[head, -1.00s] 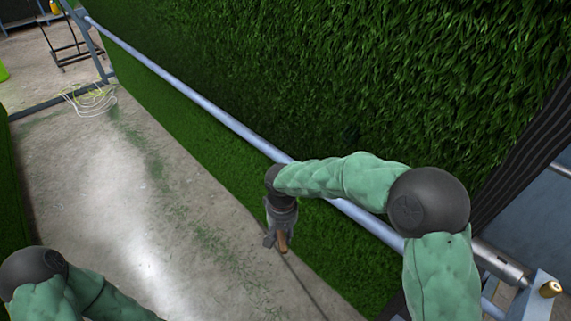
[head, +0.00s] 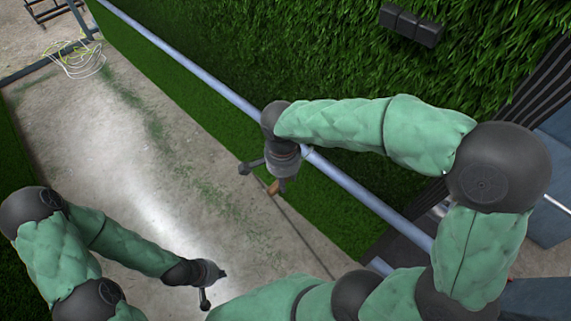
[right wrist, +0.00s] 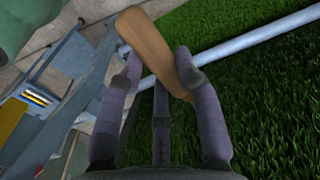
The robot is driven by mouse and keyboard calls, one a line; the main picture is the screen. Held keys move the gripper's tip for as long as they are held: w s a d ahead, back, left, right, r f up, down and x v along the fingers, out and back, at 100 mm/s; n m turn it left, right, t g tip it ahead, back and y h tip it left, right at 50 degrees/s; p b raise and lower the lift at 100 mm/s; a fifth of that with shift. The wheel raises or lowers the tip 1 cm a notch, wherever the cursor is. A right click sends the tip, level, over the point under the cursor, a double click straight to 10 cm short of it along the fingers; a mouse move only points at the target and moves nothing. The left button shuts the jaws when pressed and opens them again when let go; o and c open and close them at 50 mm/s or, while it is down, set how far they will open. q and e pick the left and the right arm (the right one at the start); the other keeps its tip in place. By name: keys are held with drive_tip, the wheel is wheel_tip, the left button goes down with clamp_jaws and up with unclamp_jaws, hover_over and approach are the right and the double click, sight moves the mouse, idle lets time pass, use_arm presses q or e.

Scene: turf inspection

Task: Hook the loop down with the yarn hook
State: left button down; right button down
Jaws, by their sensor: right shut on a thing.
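My right gripper (head: 265,180) is in front of the blue-grey rail and is shut on a brown wooden handle (head: 273,187), which looks like the yarn hook's grip. In the right wrist view the handle (right wrist: 152,45) lies tilted between the fingers. The hook end cannot be made out in either view. My left gripper (head: 214,287) is low over the concrete floor, with its fingers apart and nothing between them. The green turf wall (head: 330,50) stands behind the rail. No loop can be picked out on it.
The rail (head: 200,75) runs diagonally along the turf. A dark segmented block (head: 411,25) sits on the upper turf. Pale, yellowish cable coils (head: 75,60) lie on the floor at the far left. The concrete floor (head: 130,180) in the middle is mostly clear.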

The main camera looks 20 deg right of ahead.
drive_tip(key=shift+s+r, duration=0.15)
drive_tip(key=shift+r, duration=0.45)
drive_tip(key=w+d+r+p, duration=0.2)
drive_tip(key=d, duration=0.4)
drive_tip(key=shift+w+d+p, duration=0.35)
drive_tip(key=shift+w+d+m, duration=0.1)
drive_tip(key=shift+d+m, duration=0.1)
drive_tip(key=shift+m, duration=0.1)
drive_tip(key=shift+w+d+r, duration=0.25)
drive_tip(key=shift+w+d, duration=0.05)
drive_tip(key=shift+d, duration=0.4)
drive_tip(key=shift+w+d+r, duration=0.2)
drive_tip(key=shift+w+d, duration=0.05)
drive_tip(key=shift+d, duration=0.4)
idle(1.0)
drive_tip(key=shift+f, duration=0.1)
drive_tip(key=shift+w+d+f+b, duration=0.1)
drive_tip(key=shift+d+f+b, duration=0.15)
drive_tip(key=shift+f+b, duration=0.75)
drive_tip(key=shift+f, duration=0.2)
